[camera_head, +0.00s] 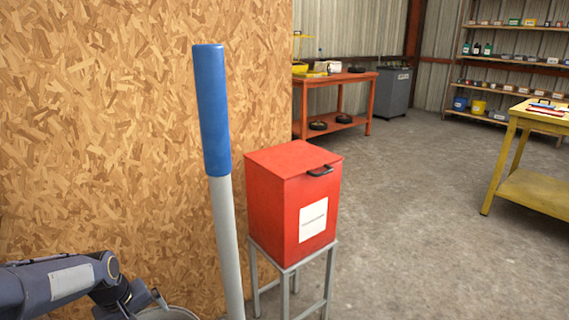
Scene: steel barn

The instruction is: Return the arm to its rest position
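My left arm (60,285) comes in at the bottom left, bent, with its dark wrist low beside the wooden panel. The end of this arm is partly cut off by the bottom edge, and I cannot make out its fingers or whether they hold anything. My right arm and gripper are not in view.
A pole with a blue top (211,110) and grey shaft (228,240) stands close in front. Behind it are a red box (285,205) with a closed lid on a grey stand (318,285) and a chipboard panel (120,130). An orange bench (340,100) and yellow table (530,185) stand farther off. Floor between is clear.

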